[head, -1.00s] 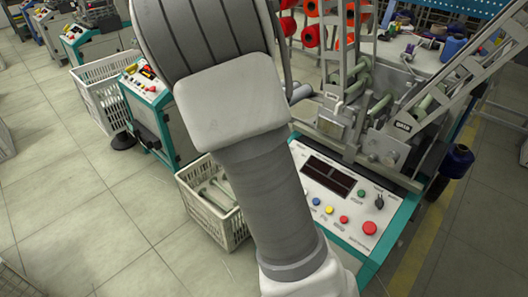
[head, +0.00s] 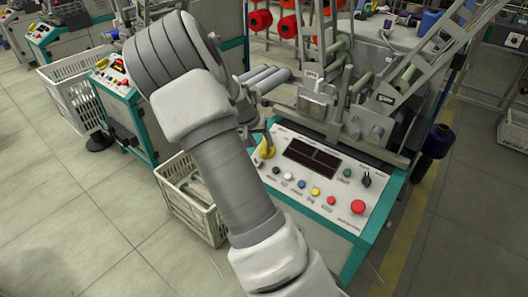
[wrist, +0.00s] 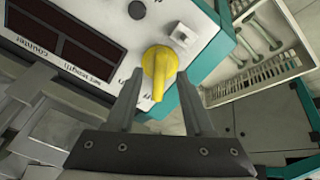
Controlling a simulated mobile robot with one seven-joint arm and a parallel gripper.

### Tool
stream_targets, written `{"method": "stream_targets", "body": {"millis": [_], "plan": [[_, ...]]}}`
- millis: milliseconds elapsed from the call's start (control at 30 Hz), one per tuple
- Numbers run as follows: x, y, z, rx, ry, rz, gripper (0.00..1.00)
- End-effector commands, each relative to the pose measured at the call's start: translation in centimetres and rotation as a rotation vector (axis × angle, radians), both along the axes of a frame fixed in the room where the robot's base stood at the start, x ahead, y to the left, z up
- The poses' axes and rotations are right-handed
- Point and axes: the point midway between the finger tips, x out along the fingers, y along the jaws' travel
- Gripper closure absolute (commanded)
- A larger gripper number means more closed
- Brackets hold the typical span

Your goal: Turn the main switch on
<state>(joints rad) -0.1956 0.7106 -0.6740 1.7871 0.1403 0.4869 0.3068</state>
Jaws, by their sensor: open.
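The main switch is a yellow rotary knob (wrist: 158,68) on the light control panel, near its teal edge. It also shows in the head view (head: 267,147) at the panel's left end, partly covered by my arm. Its handle points towards my gripper in the wrist view. My gripper (wrist: 158,80) is open, with one finger on each side of the handle's end. I cannot tell whether the fingers touch it. In the head view my arm hides most of the gripper.
The panel (head: 300,194) carries a dark display (head: 311,158), several coloured buttons, and a red button (head: 358,207) at right. A small white block (wrist: 184,36) sits beside the knob. A white crate (head: 190,205) of rods stands on the floor left of the machine.

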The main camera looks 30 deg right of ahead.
Motion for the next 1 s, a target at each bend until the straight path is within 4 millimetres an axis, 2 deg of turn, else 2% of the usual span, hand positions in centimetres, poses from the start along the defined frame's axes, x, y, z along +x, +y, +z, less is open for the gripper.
{"method": "stream_targets", "body": {"millis": [33,200,600,667,900,1000], "plan": [[0.0,-0.4,-1.2,0.001,0.003,-0.002,0.47],[0.4,-1.3,-2.9,-0.001,0.0,-0.001,0.47],[0.6,-1.5,-3.4,0.001,0.0,0.001,0.47],[0.5,-1.5,-3.4,0.0,0.0,0.001,0.56],[0.5,-1.5,-3.4,0.0,0.0,0.0,1.0],[0.5,-1.5,-3.4,0.0,0.0,0.0,1.0]]}}
